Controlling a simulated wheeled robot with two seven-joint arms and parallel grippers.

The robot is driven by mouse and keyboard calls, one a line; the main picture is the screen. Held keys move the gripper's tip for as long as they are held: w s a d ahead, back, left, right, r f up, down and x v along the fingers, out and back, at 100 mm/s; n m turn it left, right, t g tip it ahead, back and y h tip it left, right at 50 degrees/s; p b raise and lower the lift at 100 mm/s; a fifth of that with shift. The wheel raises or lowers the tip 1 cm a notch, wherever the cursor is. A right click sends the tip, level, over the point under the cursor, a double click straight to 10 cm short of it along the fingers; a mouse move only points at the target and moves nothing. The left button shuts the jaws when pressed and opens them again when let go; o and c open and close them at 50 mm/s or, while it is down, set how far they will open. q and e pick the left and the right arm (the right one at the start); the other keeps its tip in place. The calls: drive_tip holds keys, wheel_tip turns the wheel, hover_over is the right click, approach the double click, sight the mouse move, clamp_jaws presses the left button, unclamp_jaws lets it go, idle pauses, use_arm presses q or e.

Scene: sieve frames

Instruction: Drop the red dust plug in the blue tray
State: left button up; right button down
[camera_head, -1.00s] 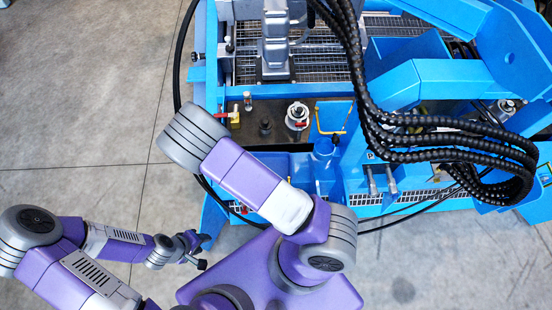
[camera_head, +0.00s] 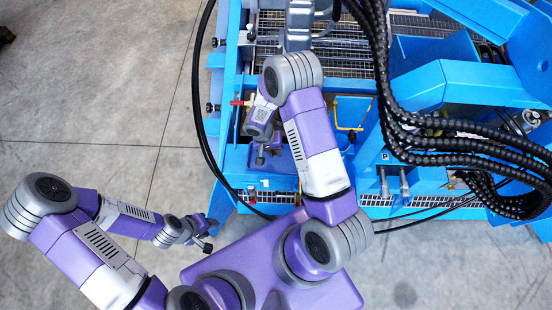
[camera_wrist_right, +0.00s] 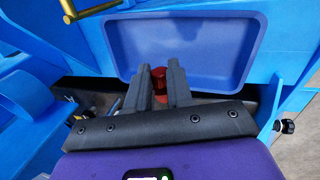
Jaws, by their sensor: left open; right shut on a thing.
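The blue tray (camera_wrist_right: 245,45) fills the upper middle of the right wrist view, a shallow rectangular tray with a raised rim. My right gripper (camera_wrist_right: 160,76) is shut on the red dust plug (camera_wrist_right: 159,80), which shows between its dark fingers over the lower edge of the tray. The height of the plug above the tray is hard to tell. In the head view my right gripper (camera_head: 265,154) points down over the front of the blue machine, and the plug cannot be made out there. My left gripper (camera_head: 208,235) is open and empty, low at the left over the floor.
The blue machine frame (camera_head: 440,90) surrounds the work area. Thick black hoses (camera_head: 400,125) hang at its right. A brass handle (camera_wrist_right: 92,10) stands at the upper left of the wrist view. The grey floor (camera_head: 100,120) at the left is clear.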

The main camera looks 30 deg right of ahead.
drive_tip(key=shift+w+d+m, duration=0.3)
drive_tip(key=shift+w+d, duration=0.2)
drive_tip(key=shift+d, duration=0.2)
drive_tip(key=b, duration=0.4)
hover_over(276, 161)
drive_tip(key=shift+f, duration=2.95)
drive_tip(key=c, duration=0.9)
unclamp_jaws()
drive_tip(key=shift+r, duration=0.1)
drive_tip(key=p+v, duration=0.2)
drive_tip(key=v, duration=0.5)
drive_tip(key=shift+w+r+p, duration=0.15)
drive_tip(key=shift+r+p, duration=0.1)
drive_tip(key=shift+p, duration=0.1)
